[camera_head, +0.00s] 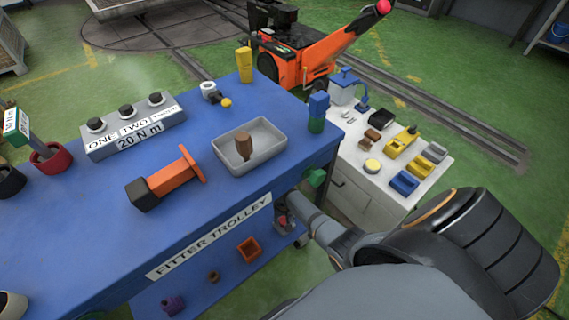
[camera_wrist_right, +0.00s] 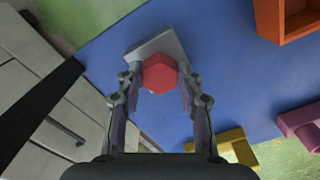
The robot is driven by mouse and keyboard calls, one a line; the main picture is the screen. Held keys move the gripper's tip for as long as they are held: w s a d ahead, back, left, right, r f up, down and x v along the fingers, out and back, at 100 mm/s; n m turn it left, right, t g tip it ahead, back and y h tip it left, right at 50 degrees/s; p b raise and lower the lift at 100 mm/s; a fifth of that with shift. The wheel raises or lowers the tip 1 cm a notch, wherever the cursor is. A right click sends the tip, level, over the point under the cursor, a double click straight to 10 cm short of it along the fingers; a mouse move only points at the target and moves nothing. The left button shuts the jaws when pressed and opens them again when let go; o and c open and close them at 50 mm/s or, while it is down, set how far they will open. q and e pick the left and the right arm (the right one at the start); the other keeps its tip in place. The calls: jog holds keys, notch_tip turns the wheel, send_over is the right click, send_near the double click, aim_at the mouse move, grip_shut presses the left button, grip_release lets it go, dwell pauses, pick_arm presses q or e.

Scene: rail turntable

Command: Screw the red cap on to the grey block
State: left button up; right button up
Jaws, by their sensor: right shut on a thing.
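The red cap (camera_wrist_right: 159,74) is six-sided and sits between the fingers of my right gripper (camera_wrist_right: 160,82) in the right wrist view. My right gripper is shut on it. The grey block (camera_wrist_right: 157,44) shows just behind the cap, on a blue surface; the cap overlaps part of it. I cannot tell whether the cap is on the block's thread or just above it. In the head view my right arm reaches down past the trolley's right edge, and a small red patch (camera_head: 283,221) shows at its end over the lower shelf. My left gripper is not in view.
The blue trolley top (camera_head: 90,215) holds a grey tray (camera_head: 250,164), an orange tool (camera_head: 172,182) and a torque box (camera_head: 133,128). An orange bin (camera_head: 249,248) and smaller pieces lie on the lower shelf. A white cabinet (camera_head: 360,196) stands close to my right arm.

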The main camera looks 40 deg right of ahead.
jog(key=m, duration=0.1)
jog(key=m+p, duration=0.1)
jog(key=m, duration=0.1)
jog(key=shift+w+r+m, duration=0.15)
jog(key=shift+m, duration=0.15)
jog(key=shift+a+m+p, duration=0.1)
jog(key=shift+m+p, duration=0.3)
jog(key=shift+m, duration=0.8)
jog(key=m+p, duration=0.1)
jog(key=m, duration=0.2)
jog(key=shift+w, duration=0.15)
jog(key=m, duration=0.3)
jog(key=shift+w, duration=0.1)
jog(key=shift+m, duration=0.8)
jog(key=m, duration=0.4)
jog(key=shift+w+p, duration=0.15)
jog(key=shift+p, duration=0.25)
jog(key=o, duration=1.3)
jog(key=shift+c, duration=0.2)
